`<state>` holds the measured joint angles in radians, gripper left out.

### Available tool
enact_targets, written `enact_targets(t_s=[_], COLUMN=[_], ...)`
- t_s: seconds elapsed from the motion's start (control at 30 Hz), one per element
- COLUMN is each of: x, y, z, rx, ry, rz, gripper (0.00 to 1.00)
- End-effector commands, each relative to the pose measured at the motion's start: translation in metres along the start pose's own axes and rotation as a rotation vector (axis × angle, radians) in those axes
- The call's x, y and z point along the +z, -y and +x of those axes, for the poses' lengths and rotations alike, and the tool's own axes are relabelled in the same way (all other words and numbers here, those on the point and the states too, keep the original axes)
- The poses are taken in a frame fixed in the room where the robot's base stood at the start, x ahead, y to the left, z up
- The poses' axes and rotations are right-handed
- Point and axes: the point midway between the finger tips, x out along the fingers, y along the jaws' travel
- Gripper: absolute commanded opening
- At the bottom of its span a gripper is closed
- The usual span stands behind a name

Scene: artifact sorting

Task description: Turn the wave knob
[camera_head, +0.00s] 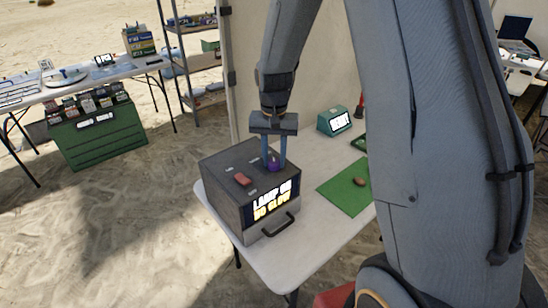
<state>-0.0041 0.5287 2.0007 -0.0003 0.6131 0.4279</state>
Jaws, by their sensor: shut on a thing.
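The wave knob (274,166) is a small purple knob on the top face of a dark grey box (222,172). The box stands on the white table and has a lit front panel (272,199) reading "LAMP ON" and "NO GLOW". My gripper (274,158) points down over the box, with its two blue fingers on either side of the purple knob, shut on it. The fingers partly hide the knob, and its turn angle is too small to tell. A red button (242,179) sits on the box top to the left of the knob.
A green mat (340,196) with a brown lump (360,181) lies right of the box. A teal sign box (334,121) stands behind. The white table (283,257) has bare room in front. A green crate (98,137) and another table stand far left.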

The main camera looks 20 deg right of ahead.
Motion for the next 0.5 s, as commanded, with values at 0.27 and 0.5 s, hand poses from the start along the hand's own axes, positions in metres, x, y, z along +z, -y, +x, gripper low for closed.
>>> enact_targets(t_s=[0.27,0.5], x=[-0.0009,-0.0009], y=[0.0012,0.0012], z=[-0.0014,-0.0014], rx=[-0.002,-0.002], ry=[-0.003,-0.003], rz=[0.008,0.008], gripper=[0.07,0.44])
